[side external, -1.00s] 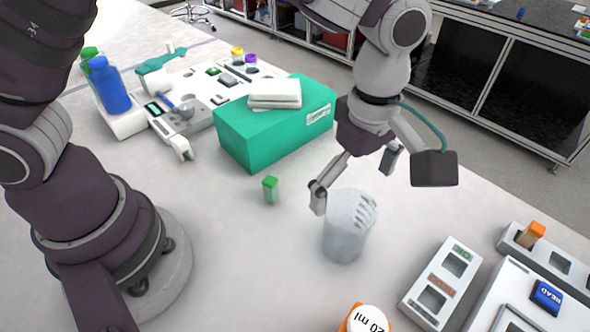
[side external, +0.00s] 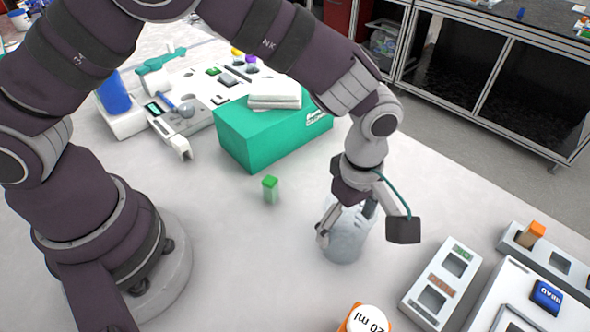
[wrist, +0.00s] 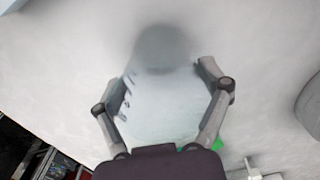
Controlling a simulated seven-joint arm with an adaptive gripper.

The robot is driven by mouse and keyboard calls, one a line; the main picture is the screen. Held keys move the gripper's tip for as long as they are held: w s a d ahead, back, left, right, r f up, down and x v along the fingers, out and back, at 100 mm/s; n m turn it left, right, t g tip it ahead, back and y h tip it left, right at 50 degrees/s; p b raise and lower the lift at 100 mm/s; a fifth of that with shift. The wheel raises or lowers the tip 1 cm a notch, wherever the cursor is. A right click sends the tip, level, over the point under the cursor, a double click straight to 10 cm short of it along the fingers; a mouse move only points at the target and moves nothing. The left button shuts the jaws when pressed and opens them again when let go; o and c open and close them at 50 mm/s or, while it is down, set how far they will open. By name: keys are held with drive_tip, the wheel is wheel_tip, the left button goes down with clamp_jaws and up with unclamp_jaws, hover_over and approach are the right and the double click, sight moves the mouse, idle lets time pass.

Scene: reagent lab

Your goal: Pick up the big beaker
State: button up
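The big beaker (side external: 345,245) is translucent, pale grey, and stands upright on the white table. My gripper (side external: 345,225) is lowered over it, one finger on each side of its upper part. In the wrist view the beaker (wrist: 160,105) fills the space between the fingers of my gripper (wrist: 158,76), with graduation marks on its left side. The fingers are spread wide, and a firm grip does not show. My gripper hides part of the beaker's rim in the side view.
A small green-capped vial (side external: 270,190) stands left of the beaker. A green box (side external: 250,135) lies behind it. An orange bottle with a white lid (side external: 366,320) is in front. A grey block with slots (side external: 440,285) is to the right.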

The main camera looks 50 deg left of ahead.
drive_tip(key=c, duration=0.3)
drive_tip(key=shift+c, duration=0.2)
